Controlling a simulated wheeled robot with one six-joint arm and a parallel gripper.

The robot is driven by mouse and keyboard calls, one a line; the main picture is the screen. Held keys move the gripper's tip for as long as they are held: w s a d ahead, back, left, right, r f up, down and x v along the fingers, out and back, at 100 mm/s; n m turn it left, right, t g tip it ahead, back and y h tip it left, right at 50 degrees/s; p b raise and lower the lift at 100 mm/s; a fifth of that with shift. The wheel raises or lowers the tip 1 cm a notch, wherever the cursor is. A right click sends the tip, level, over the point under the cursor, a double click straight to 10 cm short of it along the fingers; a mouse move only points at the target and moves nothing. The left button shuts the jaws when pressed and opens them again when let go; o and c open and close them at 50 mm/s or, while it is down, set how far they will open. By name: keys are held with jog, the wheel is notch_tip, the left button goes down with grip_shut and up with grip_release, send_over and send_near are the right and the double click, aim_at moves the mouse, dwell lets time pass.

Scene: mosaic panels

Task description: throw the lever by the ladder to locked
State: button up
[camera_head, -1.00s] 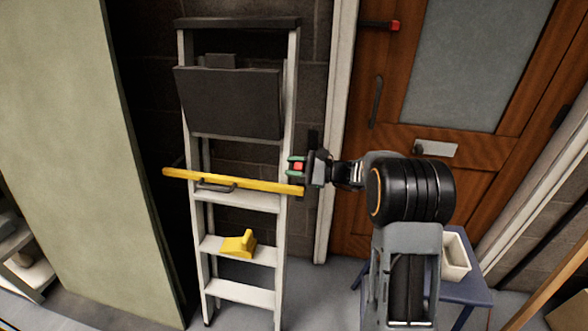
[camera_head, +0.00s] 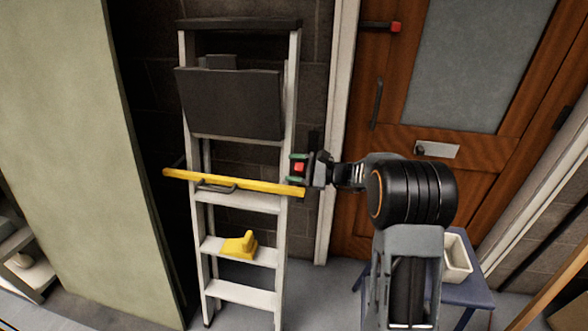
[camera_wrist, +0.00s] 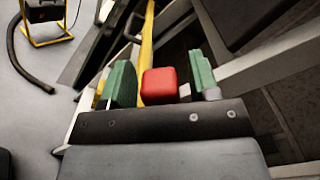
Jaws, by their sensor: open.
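The red knob of the lever (camera_head: 299,168) sits just right of the ladder, at the height of its upper steps. My gripper (camera_head: 298,168) is open, with its green fingers on either side of the knob. In the wrist view the red knob (camera_wrist: 160,86) lies between the two fingers (camera_wrist: 162,82), with gaps visible at its sides. The lever's arm and most of its mount are hidden by my gripper; a dark plate shows on the wall just above. I cannot read any locked marking.
The stepladder (camera_head: 238,290) stands against the dark brick wall, with a yellow bar (camera_head: 240,184) across it close to my gripper. A yellow object (camera_head: 240,245) lies on a lower step. A wooden door (camera_head: 400,140) with another red-tipped handle (camera_head: 395,27) and a blue stool (camera_head: 468,291) are at right.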

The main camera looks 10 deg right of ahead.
jog(key=v, duration=1.3)
jog(key=shift+d+p, duration=0.35)
jog(key=shift+d, duration=0.05)
jog(key=shift+s+f, duration=0.1)
jog(key=shift+s, duration=0.05)
